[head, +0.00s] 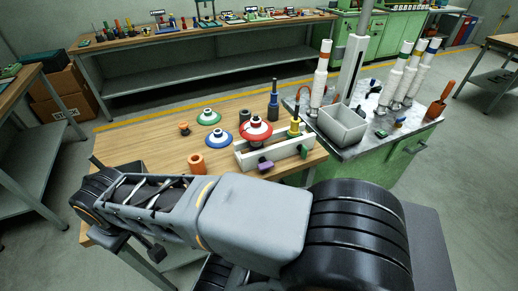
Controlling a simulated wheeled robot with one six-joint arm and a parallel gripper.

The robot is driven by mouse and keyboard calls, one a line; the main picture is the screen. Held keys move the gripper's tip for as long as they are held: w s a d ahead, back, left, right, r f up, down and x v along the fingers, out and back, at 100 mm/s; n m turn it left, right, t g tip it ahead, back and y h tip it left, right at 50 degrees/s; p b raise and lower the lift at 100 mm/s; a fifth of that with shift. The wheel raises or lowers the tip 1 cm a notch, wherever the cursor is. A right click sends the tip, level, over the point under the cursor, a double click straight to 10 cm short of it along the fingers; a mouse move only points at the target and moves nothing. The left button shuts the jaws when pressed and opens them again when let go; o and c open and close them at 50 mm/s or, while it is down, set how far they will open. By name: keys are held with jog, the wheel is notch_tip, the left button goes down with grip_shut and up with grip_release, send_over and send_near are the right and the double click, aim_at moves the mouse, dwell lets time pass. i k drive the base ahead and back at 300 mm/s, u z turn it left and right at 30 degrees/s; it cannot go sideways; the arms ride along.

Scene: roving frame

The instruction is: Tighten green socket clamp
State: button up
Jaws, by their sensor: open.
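A small green clamp-like piece (303,153) sits at the front right of a white fixture (247,158) on the wooden workbench (150,147). It is too small to tell how tight it is. A purple piece (265,166) is at the fixture's front, and a yellow piece (294,129) stands at its right end. A green-rimmed disc (209,118) lies further back on the bench, apart from the fixture. My arm crosses the foreground in front of the bench. My gripper cannot be made out.
A red disc (256,128), a blue disc (218,138) and an orange ring (197,163) are on the bench. A grey bin (342,127) and several white rocket models stand on the green cabinet (385,160) at right. The bench's left part is mostly clear.

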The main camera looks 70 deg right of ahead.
aim_at(303, 150)
jog(key=u, duration=0.5)
jog(key=k, duration=1.35)
jog(key=z, duration=0.7)
